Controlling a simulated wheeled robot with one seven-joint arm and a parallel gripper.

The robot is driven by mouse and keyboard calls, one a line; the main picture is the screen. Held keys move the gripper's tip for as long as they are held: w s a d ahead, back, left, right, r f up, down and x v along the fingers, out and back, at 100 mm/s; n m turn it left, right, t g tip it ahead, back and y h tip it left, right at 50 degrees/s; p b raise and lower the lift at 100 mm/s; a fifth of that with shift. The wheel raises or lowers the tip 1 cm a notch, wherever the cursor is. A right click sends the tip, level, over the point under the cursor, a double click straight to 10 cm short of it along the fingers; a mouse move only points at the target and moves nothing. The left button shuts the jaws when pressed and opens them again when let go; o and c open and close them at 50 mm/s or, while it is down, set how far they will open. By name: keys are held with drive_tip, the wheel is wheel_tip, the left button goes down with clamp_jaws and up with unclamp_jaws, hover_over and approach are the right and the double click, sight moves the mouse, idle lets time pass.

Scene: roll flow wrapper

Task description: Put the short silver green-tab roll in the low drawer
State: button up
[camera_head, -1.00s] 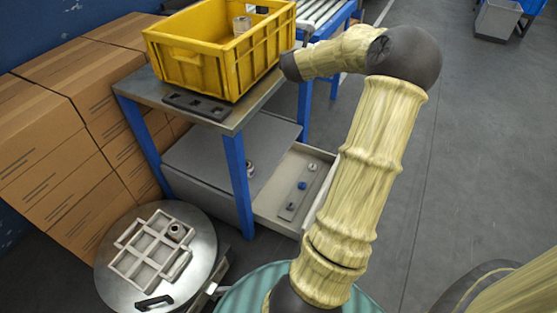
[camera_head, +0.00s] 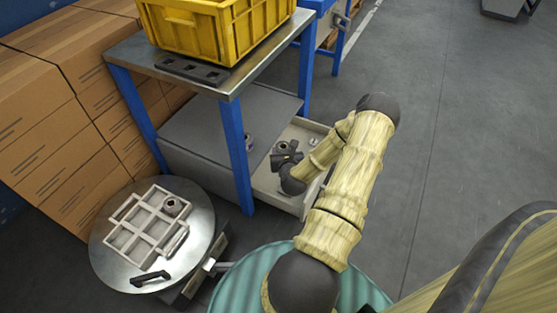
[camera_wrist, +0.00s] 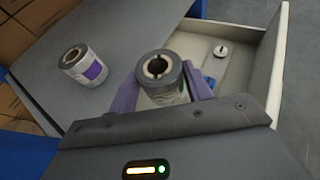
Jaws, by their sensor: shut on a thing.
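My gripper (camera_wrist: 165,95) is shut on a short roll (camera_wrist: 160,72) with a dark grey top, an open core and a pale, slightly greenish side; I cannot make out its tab. The held roll is upright between the purple fingers. In the head view my gripper (camera_head: 287,152) is above the open low drawer (camera_head: 272,198), near its shelf side; the held roll is hard to pick out there. In the wrist view the pale drawer (camera_wrist: 275,62) lies behind and to the right of the held roll.
A roll with a purple label (camera_wrist: 90,72) stands on the grey surface beside the drawer. Inside the drawer are a small pale knob-like piece (camera_wrist: 220,51) and a blue piece (camera_wrist: 208,80). A blue table leg (camera_head: 236,155) stands close by. A yellow crate (camera_head: 225,35) sits above.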

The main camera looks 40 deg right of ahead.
drive_tip(key=s+a+f, duration=0.3)
drive_tip(key=a+f, duration=0.2)
drive_tip(key=f, duration=0.1)
drive_tip(key=shift+a+f+b, duration=0.2)
drive_tip(key=shift+b, duration=0.15)
drive_tip(key=shift+s, duration=0.1)
drive_tip(key=b+x, duration=0.2)
drive_tip(key=x, duration=0.1)
drive_tip(key=b+x, duration=0.2)
drive_tip(key=x, duration=0.2)
drive_tip(key=f+b+x, duration=0.1)
drive_tip(key=b+x, duration=0.1)
drive_tip(key=x, duration=0.2)
drive_tip(key=shift+s+f, duration=0.1)
drive_tip(key=shift+s, duration=0.2)
drive_tip(key=shift+w, duration=0.25)
drive_tip(key=shift+d, duration=0.1)
drive_tip(key=b+x, duration=0.2)
drive_tip(key=f+b+x, duration=0.1)
drive_tip(key=b+x, duration=0.1)
drive_tip(key=shift+w+d+f, duration=0.1)
